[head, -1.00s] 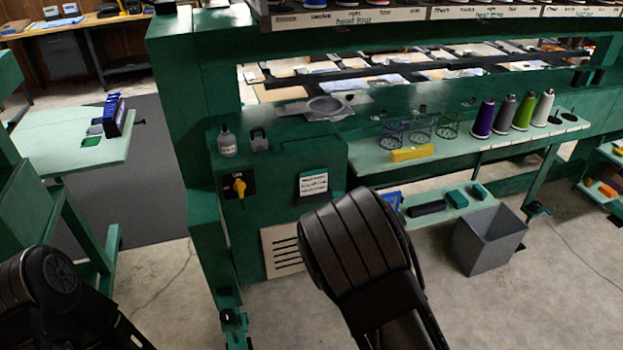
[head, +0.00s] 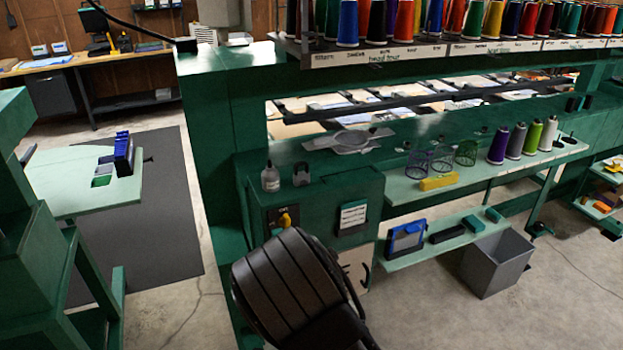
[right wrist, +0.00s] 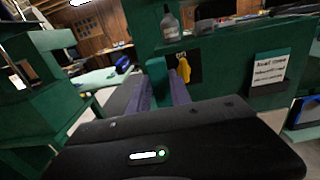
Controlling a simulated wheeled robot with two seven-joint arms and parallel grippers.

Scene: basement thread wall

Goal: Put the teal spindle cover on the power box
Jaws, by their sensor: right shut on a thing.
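The power box (head: 330,192) is the dark green cabinet in the middle of the head view, with a yellow switch (head: 287,219) and a white label on its front. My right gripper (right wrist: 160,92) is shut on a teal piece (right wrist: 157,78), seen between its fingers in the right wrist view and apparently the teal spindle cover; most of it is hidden. The gripper is in front of the power box, left of the switch in the wrist view. In the head view my arm hides the fingers. My left gripper is out of view.
A bottle (head: 270,179) and a small dark grey item (head: 301,173) stand on the power box's top left. A grey ring-shaped plate (head: 350,141) lies behind. Thread cones, wire cylinders and a yellow block (head: 438,181) stand on the right shelf. A grey bin (head: 496,264) stands below.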

